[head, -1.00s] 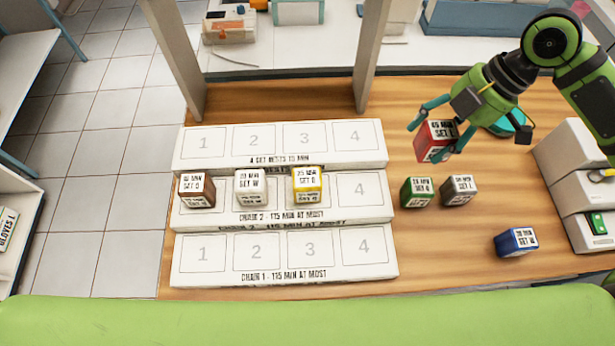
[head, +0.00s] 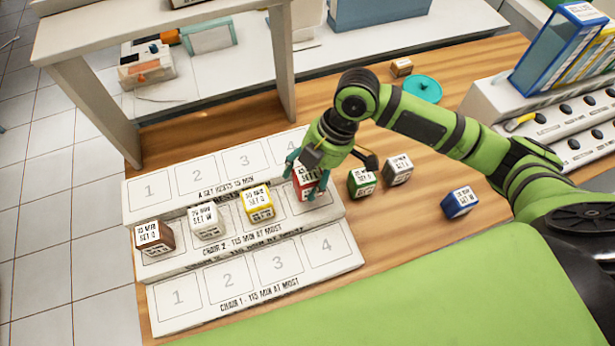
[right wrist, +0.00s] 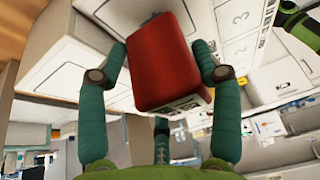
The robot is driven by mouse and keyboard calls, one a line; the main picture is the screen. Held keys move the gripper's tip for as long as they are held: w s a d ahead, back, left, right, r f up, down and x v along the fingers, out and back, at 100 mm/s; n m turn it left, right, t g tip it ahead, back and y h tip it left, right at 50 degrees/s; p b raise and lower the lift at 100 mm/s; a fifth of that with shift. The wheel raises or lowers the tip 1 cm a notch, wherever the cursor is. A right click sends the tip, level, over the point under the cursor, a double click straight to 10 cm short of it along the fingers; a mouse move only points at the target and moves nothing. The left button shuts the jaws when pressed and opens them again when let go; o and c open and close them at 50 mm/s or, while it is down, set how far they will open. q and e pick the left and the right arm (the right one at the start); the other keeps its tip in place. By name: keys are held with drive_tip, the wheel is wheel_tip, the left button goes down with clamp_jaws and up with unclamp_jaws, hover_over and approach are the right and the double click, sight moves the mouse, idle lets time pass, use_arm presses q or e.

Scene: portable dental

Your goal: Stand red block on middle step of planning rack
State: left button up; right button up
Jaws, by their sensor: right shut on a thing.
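The white stepped planning rack (head: 330,257) has three steps with numbered places. My right gripper (head: 308,185) is shut on the red block (head: 303,172) at place 4 of the middle step. In the right wrist view the red block (right wrist: 165,62) sits between the teal fingers (right wrist: 165,75). I cannot tell whether its underside touches the step. A brown block (head: 154,238), a white block (head: 206,221) and a yellow block (head: 258,203) stand on places 1 to 3 of the middle step. My left gripper is not in view.
A green block (head: 361,182), a grey-brown block (head: 398,170) and a blue block (head: 460,202) stand on the wooden table right of the rack. A teal round dish (head: 422,89) and a small brown block (head: 401,67) lie farther back. A white frame post (head: 283,65) rises behind the rack.

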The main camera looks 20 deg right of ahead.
drive_tip(key=shift+f, duration=1.35)
drive_tip(key=shift+f, duration=0.1)
drive_tip(key=o, duration=1.2)
drive_tip(key=v, duration=1.2)
drive_tip(key=shift+b, duration=0.45)
